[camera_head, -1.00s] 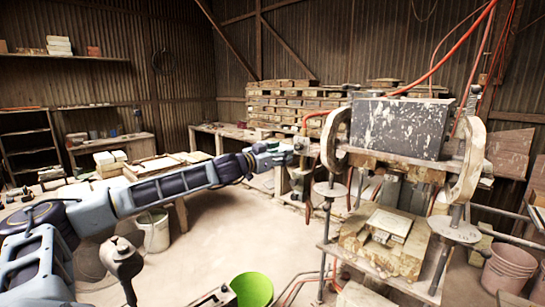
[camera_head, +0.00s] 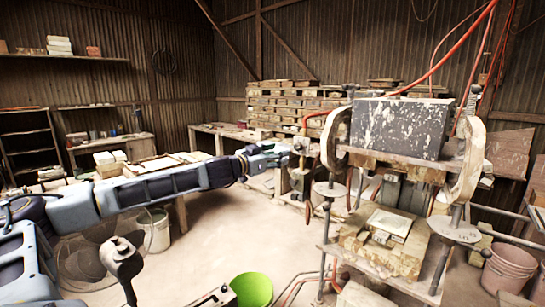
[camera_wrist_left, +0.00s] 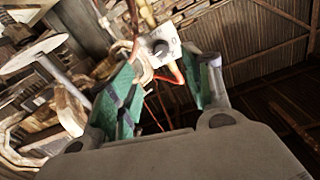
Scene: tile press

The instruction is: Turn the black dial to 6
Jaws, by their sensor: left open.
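A small pale control box with a dark round dial (camera_wrist_left: 161,48) shows in the left wrist view, beyond and between my fingertips. The dial is small and blurred there, and I cannot read its setting. In the head view a small pale unit (camera_head: 300,146) stands at the left side of the press, just past my gripper; its dial face cannot be made out. My left gripper (camera_head: 282,153) is open and empty, its green-padded fingers (camera_wrist_left: 168,72) spread apart, with a gap between them and the dial. My right gripper is not in view.
The tile press (camera_head: 400,128), with round side wheels and a lower table (camera_head: 340,252), stands right of my gripper. Orange hoses (camera_head: 440,62) hang around it. A green bucket (camera_head: 252,289) and a pale bucket (camera_head: 154,232) stand on the floor. The floor between is mostly clear.

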